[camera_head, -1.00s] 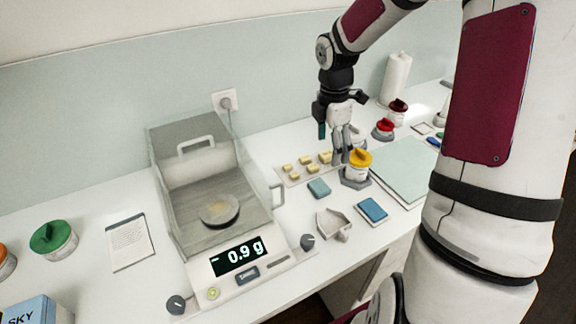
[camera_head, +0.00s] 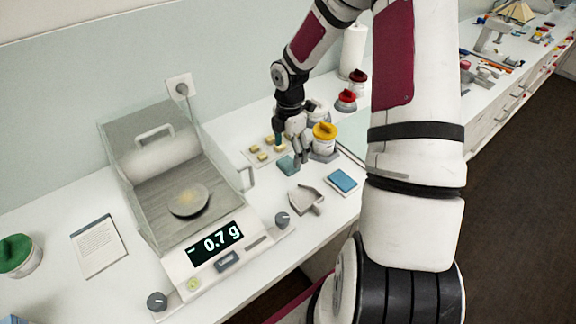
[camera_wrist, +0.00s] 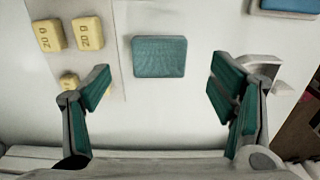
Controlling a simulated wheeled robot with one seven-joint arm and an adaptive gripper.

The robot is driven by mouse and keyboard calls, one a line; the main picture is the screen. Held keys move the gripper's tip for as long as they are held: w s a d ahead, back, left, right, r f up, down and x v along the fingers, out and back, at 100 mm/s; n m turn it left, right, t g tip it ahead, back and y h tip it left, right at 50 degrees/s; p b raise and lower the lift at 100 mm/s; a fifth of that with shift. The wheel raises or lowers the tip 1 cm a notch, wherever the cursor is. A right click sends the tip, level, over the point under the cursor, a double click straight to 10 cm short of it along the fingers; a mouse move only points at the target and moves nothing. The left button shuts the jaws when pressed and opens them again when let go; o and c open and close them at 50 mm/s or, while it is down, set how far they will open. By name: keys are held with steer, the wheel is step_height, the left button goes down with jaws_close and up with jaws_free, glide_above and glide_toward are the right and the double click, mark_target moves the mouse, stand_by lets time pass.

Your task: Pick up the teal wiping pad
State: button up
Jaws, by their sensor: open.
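The teal wiping pad (camera_wrist: 160,57) lies flat on the white counter, a small rectangle seen between and beyond my open fingers in the wrist view. In the head view the pad (camera_head: 287,165) shows partly beside my gripper. My gripper (camera_wrist: 157,88) is open and empty, with teal-lined fingers on both sides of the pad's line. In the head view my gripper (camera_head: 303,156) hangs pointing down just above and beside the pad. It does not appear to touch it.
Yellow weights (camera_wrist: 89,33) sit on a tray left of the pad.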

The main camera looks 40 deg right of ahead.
mark_target(288, 163)
steer(key=f, duration=0.4)
steer(key=shift+a+f, duration=0.2)
steer(key=shift+f, duration=0.2)
steer(key=c, duration=1)
steer(key=shift+r, duration=0.1)
